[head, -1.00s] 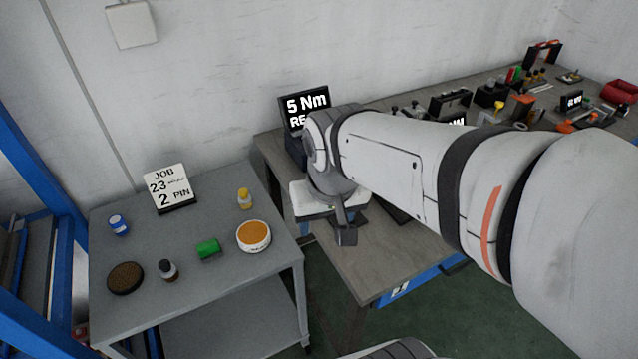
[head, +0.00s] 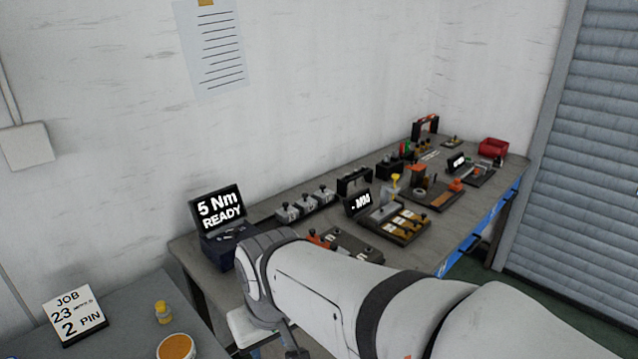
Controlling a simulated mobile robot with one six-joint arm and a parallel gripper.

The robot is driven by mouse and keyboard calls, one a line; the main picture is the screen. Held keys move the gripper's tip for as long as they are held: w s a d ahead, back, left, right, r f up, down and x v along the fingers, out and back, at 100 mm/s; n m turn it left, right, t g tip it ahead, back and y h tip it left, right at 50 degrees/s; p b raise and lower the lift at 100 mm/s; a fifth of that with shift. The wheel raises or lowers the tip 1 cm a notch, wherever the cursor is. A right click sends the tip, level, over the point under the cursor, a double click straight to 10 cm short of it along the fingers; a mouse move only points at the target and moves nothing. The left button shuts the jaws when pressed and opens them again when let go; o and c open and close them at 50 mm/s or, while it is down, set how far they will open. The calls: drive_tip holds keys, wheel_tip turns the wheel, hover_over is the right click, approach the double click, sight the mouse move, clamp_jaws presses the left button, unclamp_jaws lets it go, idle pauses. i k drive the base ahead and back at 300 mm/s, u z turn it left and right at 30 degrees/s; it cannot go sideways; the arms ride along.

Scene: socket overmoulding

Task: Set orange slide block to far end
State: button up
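Two small orange blocks show on the far part of the workbench (head: 345,206), and I cannot tell for certain which is the slide block. One orange block (head: 456,185) sits on a dark fixture with a strip, in front of a small display. Another orange block (head: 417,174) stands to its left, on a dark base. My gripper (head: 293,350) is at the bottom edge, mostly cut off, near the bench's near end and far from both blocks. Its fingers are too hidden to judge.
A screen reading "5 Nm READY" (head: 217,210) stands at the bench's near left. A fixture with yellow-handled parts (head: 400,226), a red bin (head: 493,147) and several small fixtures crowd the bench. A grey cart (head: 120,335) stands at lower left.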

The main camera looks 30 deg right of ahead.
sight(456, 185)
drive_tip(key=u, duration=0.1)
drive_tip(key=k, duration=0.4)
drive_tip(key=z, duration=1.85)
drive_tip(key=k, duration=0.4)
drive_tip(key=u, duration=0.3)
drive_tip(key=i, duration=0.35)
drive_tip(key=z, duration=0.15)
